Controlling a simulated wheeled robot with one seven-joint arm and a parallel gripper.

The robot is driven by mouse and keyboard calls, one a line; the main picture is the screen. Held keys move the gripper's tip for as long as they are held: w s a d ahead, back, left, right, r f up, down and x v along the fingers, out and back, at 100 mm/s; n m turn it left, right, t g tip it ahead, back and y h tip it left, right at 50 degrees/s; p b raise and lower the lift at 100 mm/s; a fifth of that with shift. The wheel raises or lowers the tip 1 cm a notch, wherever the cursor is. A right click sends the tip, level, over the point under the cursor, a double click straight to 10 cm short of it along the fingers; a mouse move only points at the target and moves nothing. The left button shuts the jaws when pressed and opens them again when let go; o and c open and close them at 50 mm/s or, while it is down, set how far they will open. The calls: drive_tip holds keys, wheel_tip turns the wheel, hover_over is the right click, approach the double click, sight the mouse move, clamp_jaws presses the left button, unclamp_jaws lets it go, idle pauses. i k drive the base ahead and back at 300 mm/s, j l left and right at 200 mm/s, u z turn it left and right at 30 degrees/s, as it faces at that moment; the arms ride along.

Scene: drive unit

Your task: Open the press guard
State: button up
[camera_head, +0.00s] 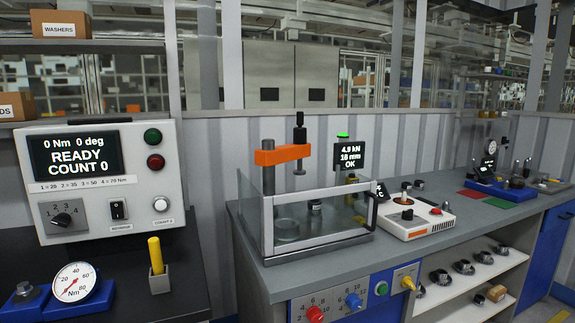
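The press (282,155) stands on the grey bench in the middle of the head view, with an orange arm and a dark upright ram. Its guard (350,218) is a clear panel with a grey frame, standing across the front of the press. A black upright bar handle (373,211) sits at the panel's right end. The guard looks shut. A small metal part shows behind the clear panel. The press display (350,157) reads 4.9 kN, 16 mm, OK, with a green lamp lit above it. My gripper is not in view.
A torque panel (100,180) and round gauge (75,283) stand at the left. A white and orange tester (416,217) sits close to the right of the guard handle. Red and blue knobs (354,300) are on the bench front. The space in front of the bench looks clear.

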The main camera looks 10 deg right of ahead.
sight(268, 202)
drive_tip(key=i+l+u, duration=0.15)
drive_tip(key=l, duration=0.35)
drive_tip(key=i+l+u, duration=0.15)
drive_tip(key=i+l, duration=0.15)
drive_tip(key=l, duration=0.25)
drive_tip(key=i+l+u, duration=0.15)
drive_tip(key=l, duration=0.4)
drive_tip(key=i+l+u, duration=0.15)
drive_tip(key=l, duration=0.4)
drive_tip(key=i+l+u, duration=0.1)
drive_tip(key=l, duration=0.5)
drive_tip(key=i+l+u, duration=0.15)
drive_tip(key=l, duration=0.45)
drive_tip(key=i+l+u, duration=0.15)
drive_tip(key=l, duration=0.45)
